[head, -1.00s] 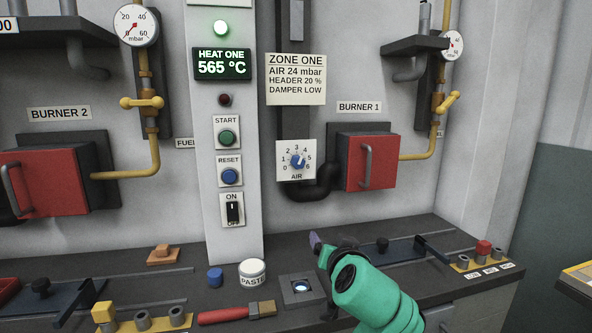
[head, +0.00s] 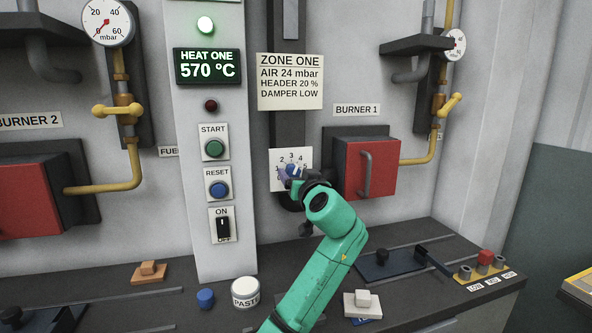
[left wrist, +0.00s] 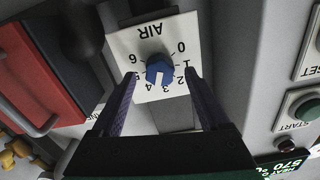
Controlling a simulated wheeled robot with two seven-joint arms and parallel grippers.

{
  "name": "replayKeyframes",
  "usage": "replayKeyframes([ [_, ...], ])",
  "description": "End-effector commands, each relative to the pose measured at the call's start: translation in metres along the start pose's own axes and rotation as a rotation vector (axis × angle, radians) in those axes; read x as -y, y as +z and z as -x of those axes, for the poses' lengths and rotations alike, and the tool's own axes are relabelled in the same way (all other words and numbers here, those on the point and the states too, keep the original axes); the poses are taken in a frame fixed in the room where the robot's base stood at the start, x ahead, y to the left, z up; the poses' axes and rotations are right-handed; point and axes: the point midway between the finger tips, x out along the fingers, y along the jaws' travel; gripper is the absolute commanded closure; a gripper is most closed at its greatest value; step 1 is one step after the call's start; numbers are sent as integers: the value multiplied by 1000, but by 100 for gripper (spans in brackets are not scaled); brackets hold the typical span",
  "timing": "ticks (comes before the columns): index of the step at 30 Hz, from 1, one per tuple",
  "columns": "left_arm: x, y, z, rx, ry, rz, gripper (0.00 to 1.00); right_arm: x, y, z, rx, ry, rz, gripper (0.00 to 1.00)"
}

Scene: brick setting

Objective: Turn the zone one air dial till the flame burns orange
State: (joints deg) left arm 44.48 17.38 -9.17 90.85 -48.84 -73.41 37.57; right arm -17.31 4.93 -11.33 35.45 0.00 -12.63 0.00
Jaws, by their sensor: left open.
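The zone one air dial is a blue knob (left wrist: 158,69) on a white plate (head: 276,158) numbered 0 to 6. In the head view it is mostly hidden behind my left gripper (head: 288,172). In the left wrist view my left gripper (left wrist: 161,76) is open, with one finger on each side of the knob; I cannot tell whether they touch it. The pointer's exact setting is hard to read. Burner 1 has a red door (head: 368,168), closed, and no flame shows. My right gripper is not in view.
The zone one card (head: 290,82) reads air 24 mbar. The display (head: 208,67) reads 570 °C under a lit green lamp. Start and reset buttons and an on/off switch (head: 222,227) sit left of the dial. A paste jar (head: 245,292) stands on the bench (head: 415,302).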

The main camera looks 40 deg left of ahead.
Motion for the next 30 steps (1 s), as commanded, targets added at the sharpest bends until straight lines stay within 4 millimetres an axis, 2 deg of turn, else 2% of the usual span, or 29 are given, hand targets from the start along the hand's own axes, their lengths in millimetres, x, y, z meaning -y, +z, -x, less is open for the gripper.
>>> replayKeyframes([
  [3,0,0,-7,-1,0,1,22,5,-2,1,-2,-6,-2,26],
  [9,0,0,-7,0,0,1,22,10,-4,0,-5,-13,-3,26],
  [11,0,0,-7,0,0,1,45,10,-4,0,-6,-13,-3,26],
  [15,0,0,-6,0,0,1,98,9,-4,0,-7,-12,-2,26],
  [23,0,2,-6,0,1,18,100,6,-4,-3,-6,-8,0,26],
  [30,-1,5,-6,1,3,116,100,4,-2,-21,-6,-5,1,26],
])
